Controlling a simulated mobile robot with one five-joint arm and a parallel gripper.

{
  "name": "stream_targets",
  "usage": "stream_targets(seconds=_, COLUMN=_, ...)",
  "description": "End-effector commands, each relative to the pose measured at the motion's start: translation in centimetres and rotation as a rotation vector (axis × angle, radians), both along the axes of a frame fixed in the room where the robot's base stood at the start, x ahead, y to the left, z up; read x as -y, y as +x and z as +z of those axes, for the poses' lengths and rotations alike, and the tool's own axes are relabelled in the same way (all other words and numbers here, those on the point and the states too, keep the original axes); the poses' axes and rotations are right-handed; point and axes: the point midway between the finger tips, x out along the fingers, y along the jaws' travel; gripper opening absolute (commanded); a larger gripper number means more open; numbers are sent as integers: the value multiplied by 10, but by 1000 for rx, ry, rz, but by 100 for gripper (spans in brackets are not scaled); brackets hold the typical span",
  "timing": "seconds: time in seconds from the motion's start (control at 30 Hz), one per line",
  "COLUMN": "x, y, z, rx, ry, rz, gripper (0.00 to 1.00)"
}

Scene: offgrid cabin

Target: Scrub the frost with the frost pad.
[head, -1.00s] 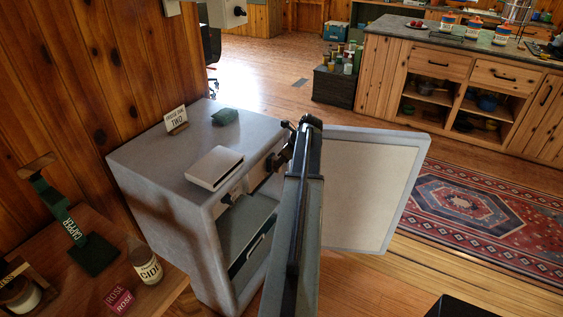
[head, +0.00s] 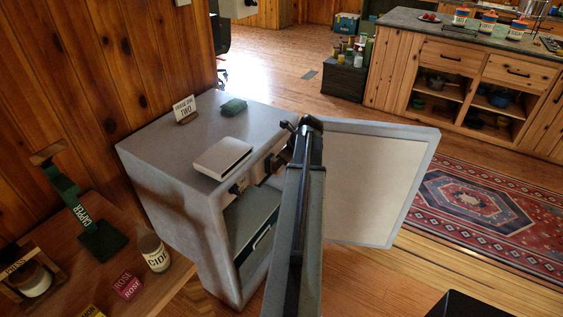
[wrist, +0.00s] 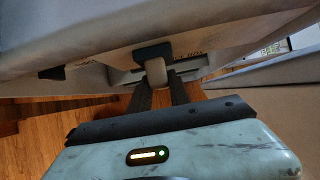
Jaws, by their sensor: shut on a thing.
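The grey fridge (head: 165,155) stands with its door (head: 375,185) swung open to the right. In the wrist view my gripper (wrist: 163,92) is shut on a rounded beige handle (wrist: 156,72) with a dark block (wrist: 152,53) behind it, which looks like the frost pad. It is at the lettered upper front of the fridge. The pad's working face is hidden, and I cannot tell whether it touches frost. No frost is clearly visible. In the head view my arm hides the fingertips. A folded green cloth or pad (head: 233,106) lies on the fridge top.
A pale flat box (head: 222,158) and a small sign (head: 185,109) sit on the fridge top. A wooden table (head: 180,272) at left holds a green capper (head: 98,235) and a cider jar (head: 153,251). A patterned rug (head: 470,205) lies right of the door.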

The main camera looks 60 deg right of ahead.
Motion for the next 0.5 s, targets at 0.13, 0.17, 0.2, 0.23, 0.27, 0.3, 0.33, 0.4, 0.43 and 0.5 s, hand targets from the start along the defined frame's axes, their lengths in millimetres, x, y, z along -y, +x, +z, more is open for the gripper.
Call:
stream_targets(seconds=0.13, x=1, y=3, z=6, rx=0, ry=0, rz=0, gripper=0)
stream_targets(seconds=0.17, x=1, y=3, z=7, rx=0, ry=0, rz=0, gripper=0)
stream_targets(seconds=0.2, x=1, y=3, z=6, rx=0, ry=0, rz=0, gripper=0)
stream_targets(seconds=0.23, x=1, y=3, z=5, rx=0, ry=0, rz=0, gripper=0)
stream_targets(seconds=0.27, x=1, y=4, z=5, rx=1, ry=0, rz=0, gripper=0)
stream_targets(seconds=0.3, x=3, y=4, z=5, rx=1, ry=0, rz=0, gripper=0)
stream_targets(seconds=0.33, x=4, y=4, z=5, rx=1, ry=0, rz=-1, gripper=0)
stream_targets(seconds=0.4, x=10, y=4, z=5, rx=2, ry=0, rz=-1, gripper=0)
stream_targets(seconds=0.43, x=13, y=4, z=5, rx=2, ry=0, rz=-1, gripper=0)
stream_targets(seconds=0.5, x=21, y=4, z=5, rx=2, ry=0, rz=-1, gripper=0)
